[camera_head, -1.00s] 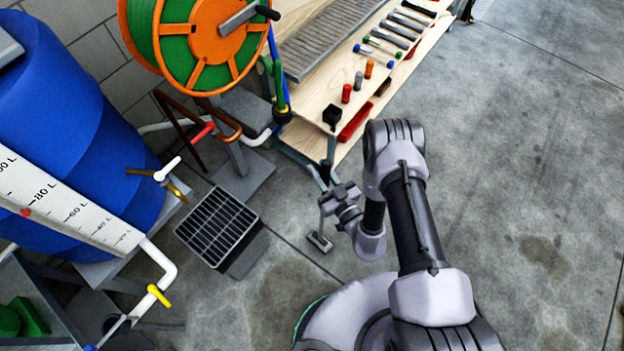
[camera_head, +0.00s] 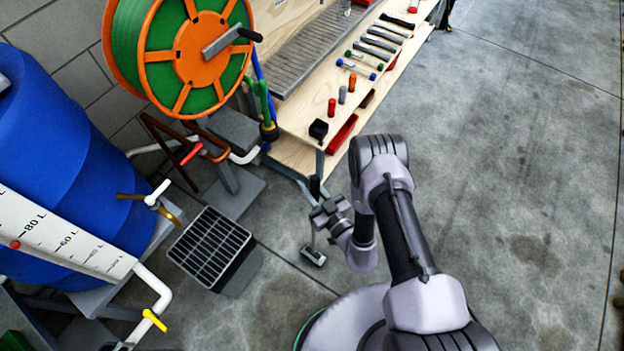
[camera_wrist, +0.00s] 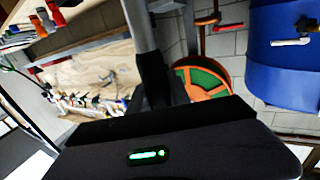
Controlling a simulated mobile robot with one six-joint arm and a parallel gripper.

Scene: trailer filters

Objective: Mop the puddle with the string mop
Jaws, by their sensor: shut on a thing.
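My gripper (camera_head: 328,213) is shut on a thin upright grey pole (camera_wrist: 140,28), which I take to be the mop's handle. In the wrist view the dark fingers of my gripper (camera_wrist: 157,82) close around this pole. In the head view a small grey block (camera_head: 313,256) shows at the pole's lower end, near the floor; I cannot make out strings, or whether it touches the floor. A darker patch (camera_head: 536,250) lies on the concrete at the right, and another lies at the lower left (camera_head: 283,303). I cannot tell whether either is the puddle.
A wooden bench (camera_head: 293,120) with several tools stands beyond my gripper. The concrete floor (camera_head: 510,130) on the right is open.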

